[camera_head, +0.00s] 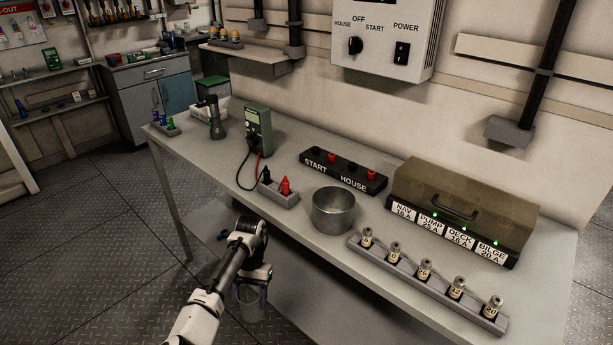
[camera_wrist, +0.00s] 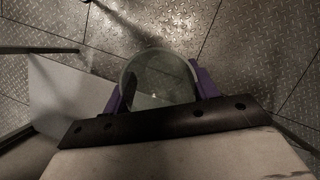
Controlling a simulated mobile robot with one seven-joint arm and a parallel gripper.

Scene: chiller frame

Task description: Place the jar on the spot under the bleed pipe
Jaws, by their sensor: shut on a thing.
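My gripper (camera_head: 250,296) is in front of the workbench, below the level of its top. Its purple fingers are shut on a clear glass jar (camera_head: 249,308), one finger on each side. In the wrist view the jar (camera_wrist: 158,72) shows from above as a round glass rim between the purple fingers of my gripper (camera_wrist: 160,86). The jar looks roughly upright and appears empty, with the tread-plate floor beneath it. I cannot make out a bleed pipe or a marked spot under one in either view.
The grey workbench (camera_head: 220,170) carries a metal pot (camera_head: 333,212), a rack (camera_head: 430,287) of several fuses, a fuse box (camera_head: 462,205), a START/HOUSE block (camera_head: 343,172) and a green meter (camera_head: 257,130). A lower shelf (camera_head: 335,290) lies under the bench. Floor at left is clear.

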